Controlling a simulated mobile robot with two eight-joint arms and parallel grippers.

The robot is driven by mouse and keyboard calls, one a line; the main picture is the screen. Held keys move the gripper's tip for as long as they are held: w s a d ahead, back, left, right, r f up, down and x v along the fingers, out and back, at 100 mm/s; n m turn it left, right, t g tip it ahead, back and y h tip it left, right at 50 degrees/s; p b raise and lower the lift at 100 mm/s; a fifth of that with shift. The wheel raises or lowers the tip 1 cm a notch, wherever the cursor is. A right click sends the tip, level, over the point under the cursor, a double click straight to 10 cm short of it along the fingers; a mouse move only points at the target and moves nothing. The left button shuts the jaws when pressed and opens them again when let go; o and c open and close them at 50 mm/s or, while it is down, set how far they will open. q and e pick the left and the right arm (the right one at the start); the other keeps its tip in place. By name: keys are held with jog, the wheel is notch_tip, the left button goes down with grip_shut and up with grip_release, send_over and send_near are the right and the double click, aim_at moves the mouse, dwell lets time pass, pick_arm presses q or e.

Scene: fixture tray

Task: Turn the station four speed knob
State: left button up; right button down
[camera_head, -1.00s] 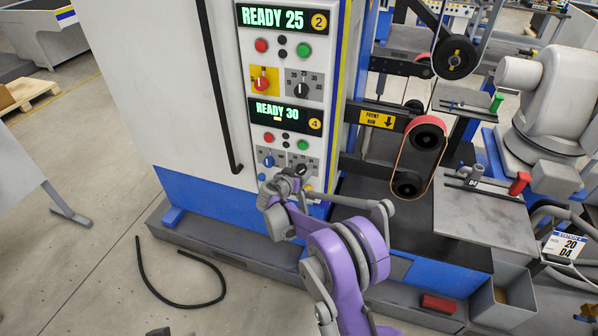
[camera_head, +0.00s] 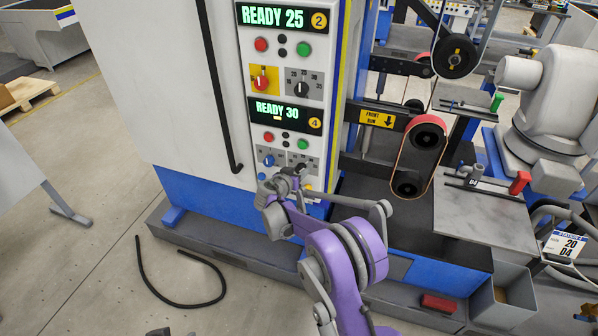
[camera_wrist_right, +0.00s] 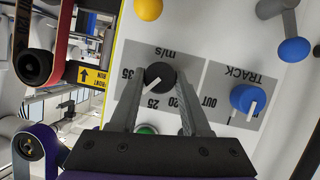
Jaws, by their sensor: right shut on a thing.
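The station four panel shows a green "READY 30" display (camera_head: 279,113) with a yellow 4 badge. Its black speed knob (camera_wrist_right: 158,80) sits on a grey m/s scale (camera_wrist_right: 181,62) in the right wrist view. The knob's white pointer slants to the lower left in that view, between the 35 and 25 marks. My right gripper (camera_wrist_right: 161,75) has one finger on each side of the knob and is shut on it. In the head view the right gripper (camera_head: 298,172) is at the lower panel, partly covering the knob. My left gripper is not seen.
A blue TRACK knob (camera_wrist_right: 247,98) is beside the speed knob, and a green button (camera_wrist_right: 147,129) shows between the fingers. Station two's black knob (camera_head: 302,89) is above. A sanding belt (camera_head: 420,158) stands right of the panel. A black hose (camera_head: 182,303) lies on the floor.

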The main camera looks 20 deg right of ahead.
jog(key=n, duration=0.1)
jog(key=n+h+b, duration=0.1)
jog(key=shift+a+f+n+g+h, duration=0.2)
jog(key=shift+n+g+h, duration=0.1)
jog(key=shift+n+g, duration=0.1)
jog(key=n+h+b, duration=0.1)
jog(key=n, duration=0.1)
jog(key=shift+w+f+n+h+b, duration=0.1)
jog(key=shift+n+h+b, duration=0.2)
jog(key=shift+h+b, duration=0.1)
jog(key=n+h+b, duration=0.1)
jog(key=n+b, duration=0.1)
jog(key=n, duration=0.1)
jog(key=shift+f+g+h, duration=0.1)
jog(key=shift+g+h, duration=0.2)
jog(key=shift+h, duration=0.1)
jog(key=shift+n+h+b, duration=0.6)
jog(key=shift+n+b, duration=0.55)
jog(key=shift+n, duration=0.35)
jog(key=shift+c, duration=1.8)
grip_release()
